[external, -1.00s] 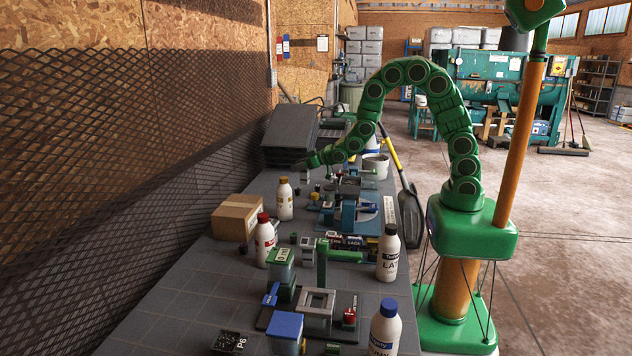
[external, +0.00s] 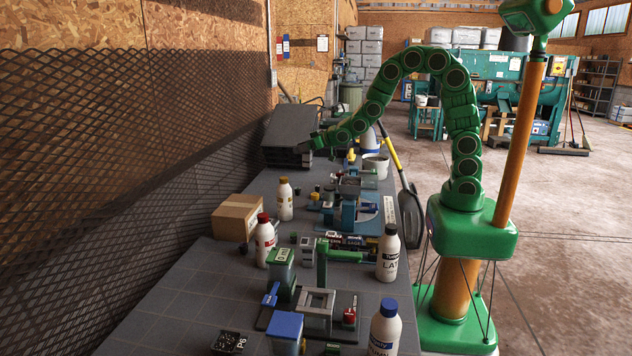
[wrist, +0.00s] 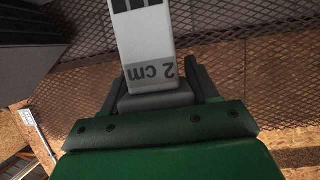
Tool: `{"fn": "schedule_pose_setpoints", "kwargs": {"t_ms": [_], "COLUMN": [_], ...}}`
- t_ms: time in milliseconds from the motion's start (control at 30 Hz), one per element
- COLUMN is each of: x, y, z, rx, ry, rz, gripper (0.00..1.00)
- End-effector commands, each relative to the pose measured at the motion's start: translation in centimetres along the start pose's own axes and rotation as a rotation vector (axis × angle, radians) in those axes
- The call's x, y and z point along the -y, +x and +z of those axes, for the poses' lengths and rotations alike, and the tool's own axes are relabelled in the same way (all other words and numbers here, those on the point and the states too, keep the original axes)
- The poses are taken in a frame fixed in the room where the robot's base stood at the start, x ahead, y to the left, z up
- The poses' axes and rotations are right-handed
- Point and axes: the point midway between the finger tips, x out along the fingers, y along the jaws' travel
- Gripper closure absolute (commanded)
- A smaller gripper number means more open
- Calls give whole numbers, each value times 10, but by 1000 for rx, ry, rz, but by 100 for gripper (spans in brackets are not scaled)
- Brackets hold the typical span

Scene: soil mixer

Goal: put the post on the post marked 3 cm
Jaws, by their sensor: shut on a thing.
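A pale grey post (wrist: 148,45) marked "2 cm", its lettering upside down, fills the top middle of the wrist view. My gripper (wrist: 160,85) is shut on its marked end, with a dark finger at each side. In the external view my gripper (external: 312,146) is in the air over the far part of the bench, close to a dark grey stack. The post is too small there to make out clearly. I cannot pick out a post marked 3 cm in either view.
The dark stacked case (external: 290,128) stands right beside my gripper. A white bucket (external: 376,166), bottles such as a red-capped one (external: 265,242), a cardboard box (external: 237,217) and several fixtures crowd the bench. Mesh (external: 120,170) lines the left side.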

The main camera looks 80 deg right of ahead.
Motion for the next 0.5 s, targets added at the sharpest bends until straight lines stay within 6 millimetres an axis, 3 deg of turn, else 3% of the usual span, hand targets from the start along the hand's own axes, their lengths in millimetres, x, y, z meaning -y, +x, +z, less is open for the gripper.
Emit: {"fn": "schedule_pose_setpoints", "kwargs": {"t_ms": [167, 500], "x": [0, 84], "y": [-9, 0], "z": [-20, -34], "rx": [0, 2], "ry": [1, -84], "rz": [1, -204], "gripper": [72, 72]}}
